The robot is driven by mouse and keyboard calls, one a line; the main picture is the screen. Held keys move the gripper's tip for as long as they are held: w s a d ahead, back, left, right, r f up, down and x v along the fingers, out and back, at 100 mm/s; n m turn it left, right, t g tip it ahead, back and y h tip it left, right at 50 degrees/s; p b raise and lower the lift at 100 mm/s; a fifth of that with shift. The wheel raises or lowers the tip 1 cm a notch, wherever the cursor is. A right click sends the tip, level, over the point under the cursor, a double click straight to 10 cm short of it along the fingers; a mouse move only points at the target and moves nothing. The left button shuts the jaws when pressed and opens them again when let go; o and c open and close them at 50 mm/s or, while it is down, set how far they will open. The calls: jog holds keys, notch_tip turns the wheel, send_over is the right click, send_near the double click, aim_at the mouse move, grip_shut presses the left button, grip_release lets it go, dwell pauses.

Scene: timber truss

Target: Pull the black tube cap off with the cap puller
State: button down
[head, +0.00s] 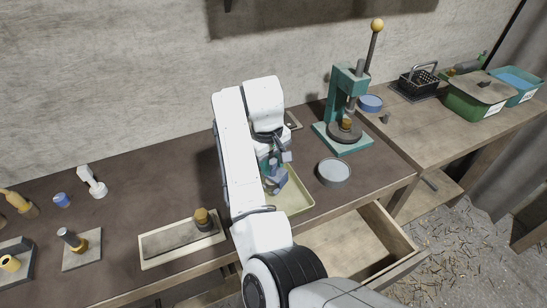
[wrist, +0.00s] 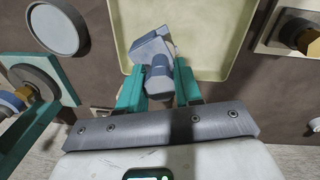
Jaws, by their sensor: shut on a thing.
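My gripper (head: 273,166) is over the pale yellow-green tray (head: 297,204). Its two teal fingers are shut on a blue-grey tool (head: 277,181), which looks like the cap puller. In the wrist view the tool (wrist: 157,84) sits between the fingers (wrist: 158,72), with its blocky head pointing away over the tray. I cannot tell whether it touches the tray floor.
A teal press (head: 345,110) and a round grey dish (head: 334,172) stand right of the tray. A long slab with a brass knob (head: 202,219) lies left of my arm. An open drawer (head: 367,240) juts out in front. The left back of the bench is mostly clear.

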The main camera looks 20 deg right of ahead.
jog(key=s+a+f+t+h+b, duration=0.3)
jog(key=a+f+t+h+b, duration=0.1)
jog(key=a+h+b, duration=0.1)
jog(key=shift+s+a+h, duration=0.3)
jog(key=shift+a+h, duration=0.4)
jog(key=shift+h, duration=0.7)
dwell(0.6)
jog(key=shift+s+a+f+t+h+b, duration=0.2)
jog(key=shift+a+f+t+h+b, duration=0.1)
jog(key=shift+t+h+b, duration=0.15)
jog(key=shift+d+r, duration=0.1)
jog(key=shift+r, duration=0.15)
dwell(0.9)
jog(key=shift+w+d+r+p, duration=0.25)
jog(key=shift+d+r+p, duration=0.15)
jog(key=shift+r+p, duration=0.25)
jog(key=shift+w+d+r+p, duration=0.25)
jog(key=shift+d+r+p, duration=0.15)
jog(key=shift+r+p, duration=0.25)
jog(key=shift+r, duration=0.1)
jog(key=shift+w+d+r+p, duration=0.25)
jog(key=shift+d+r+p, duration=0.2)
jog(key=shift+r+p, duration=0.2)
jog(key=shift+w+d+r+p, duration=0.25)
jog(key=shift+d+r+p, duration=0.2)
jog(key=shift+r+p, duration=0.15)
